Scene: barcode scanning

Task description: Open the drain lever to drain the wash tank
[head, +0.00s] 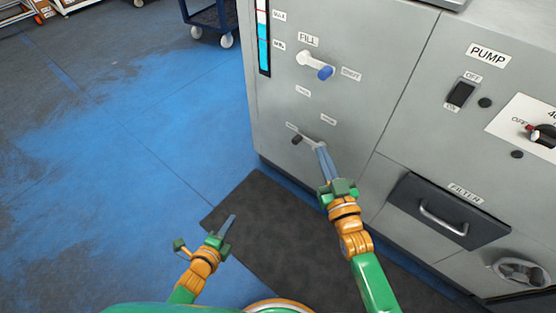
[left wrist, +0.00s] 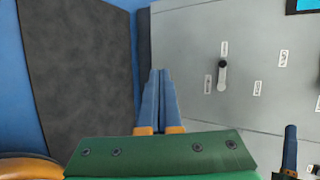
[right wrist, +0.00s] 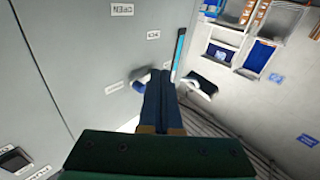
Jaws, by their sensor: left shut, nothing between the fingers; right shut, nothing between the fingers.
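My left gripper (head: 232,218) is shut and empty, low above the floor, apart from the lever.
The FILL lever (head: 316,65) with a blue knob is above. The filter drawer (head: 448,212) and a handwheel (head: 520,270) are at the lower right. A dark mat (head: 262,215) lies before the machine. The blue floor (head: 120,150) at left is clear.

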